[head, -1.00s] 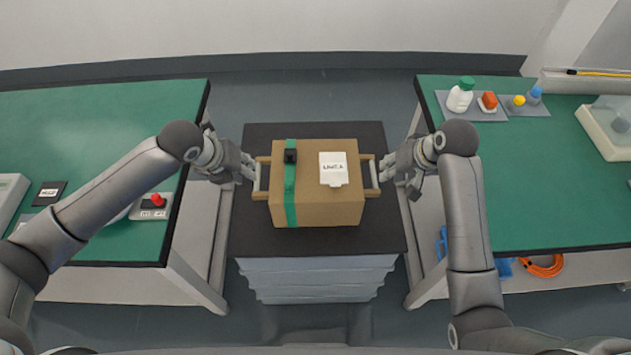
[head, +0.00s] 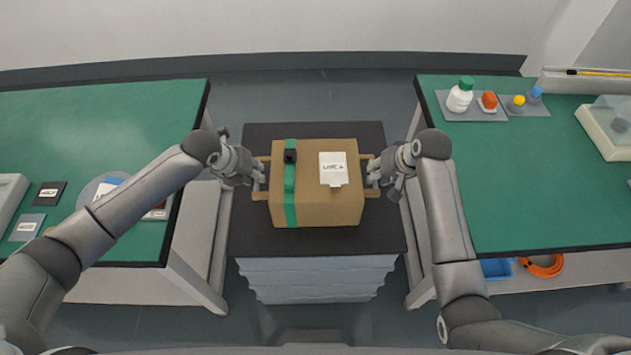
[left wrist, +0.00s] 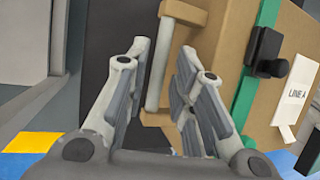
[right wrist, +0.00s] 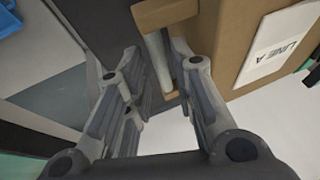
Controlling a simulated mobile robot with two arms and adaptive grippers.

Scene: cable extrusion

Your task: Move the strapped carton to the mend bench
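The strapped carton (head: 325,205) is a brown box with a green strap, a black buckle and a white label. It sits on a dark-topped stand (head: 370,240) between two green benches. A bar handle sticks out on each side. My left gripper (head: 261,177) is at the left handle; in the left wrist view its open fingers (left wrist: 160,90) stand on either side of the handle bar (left wrist: 158,70). My right gripper (head: 373,178) is at the right handle; in the right wrist view its open fingers (right wrist: 155,85) straddle the bar (right wrist: 159,65). Which bench is the mend bench I cannot tell.
The left green bench (head: 100,110) holds small plates and a round grey dish. The right green bench (head: 520,190) carries a white bottle (head: 460,95), small coloured items and a clear-lidded box (head: 607,125). An orange cable coil (head: 541,265) lies on its lower shelf.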

